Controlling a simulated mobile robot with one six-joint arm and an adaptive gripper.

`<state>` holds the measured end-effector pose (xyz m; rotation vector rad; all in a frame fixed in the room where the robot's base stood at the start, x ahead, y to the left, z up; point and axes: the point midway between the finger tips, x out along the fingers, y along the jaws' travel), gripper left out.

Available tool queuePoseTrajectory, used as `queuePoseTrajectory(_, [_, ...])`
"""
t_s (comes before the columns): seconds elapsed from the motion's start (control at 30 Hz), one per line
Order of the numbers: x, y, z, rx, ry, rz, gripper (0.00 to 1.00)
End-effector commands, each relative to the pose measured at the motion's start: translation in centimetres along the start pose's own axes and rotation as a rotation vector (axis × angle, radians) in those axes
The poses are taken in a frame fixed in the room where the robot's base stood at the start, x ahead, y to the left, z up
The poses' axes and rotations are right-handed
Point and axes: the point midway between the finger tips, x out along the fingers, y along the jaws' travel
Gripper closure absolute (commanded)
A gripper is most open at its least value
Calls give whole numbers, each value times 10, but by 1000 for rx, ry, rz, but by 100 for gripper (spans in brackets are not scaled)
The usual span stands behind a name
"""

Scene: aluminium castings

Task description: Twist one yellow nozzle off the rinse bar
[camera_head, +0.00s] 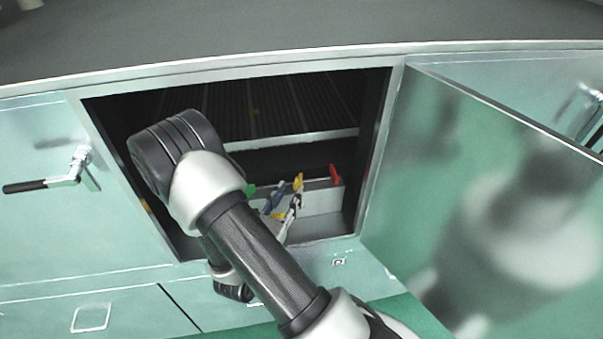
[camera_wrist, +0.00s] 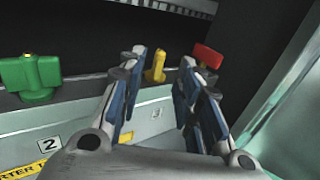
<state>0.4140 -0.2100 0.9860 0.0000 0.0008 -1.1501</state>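A yellow nozzle (camera_wrist: 155,66) stands upright on the grey bar (camera_wrist: 82,90) inside the open cabinet. In the head view the yellow nozzle (camera_head: 298,183) shows close to my gripper's fingertips. My gripper (camera_wrist: 162,60) is open, with its blue-padded fingers pointing into the cabinet. In the wrist view the nozzle appears in the gap between the fingertips, with space on both sides. No contact shows, and I cannot tell how far the tips reach along it.
A red fitting (camera_wrist: 207,56) stands just right of the right finger, and a green valve-like fitting (camera_wrist: 38,78) is at the left. The cabinet door (camera_head: 480,200) is open at the right. A slatted rack (camera_head: 270,107) lies above the bar. Labels mark the panel below.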

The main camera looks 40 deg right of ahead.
Motion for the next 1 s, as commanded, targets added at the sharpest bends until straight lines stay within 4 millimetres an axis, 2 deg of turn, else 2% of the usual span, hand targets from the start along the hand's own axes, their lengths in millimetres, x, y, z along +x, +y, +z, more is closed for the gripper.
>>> queuePoseTrajectory(0.03, [12, -1, -1, 4, 0, -6, 68])
queuePoseTrajectory(0.3, [65, -1, -1, 4, -1, -5, 68])
queuePoseTrajectory(0.5, [94, 0, 0, 2, -1, -1, 68])
queuePoseTrajectory(0.7, [107, 0, 0, 0, 0, 1, 68])
queuePoseTrajectory(1.0, [109, 1, 0, 0, 0, 1, 68])
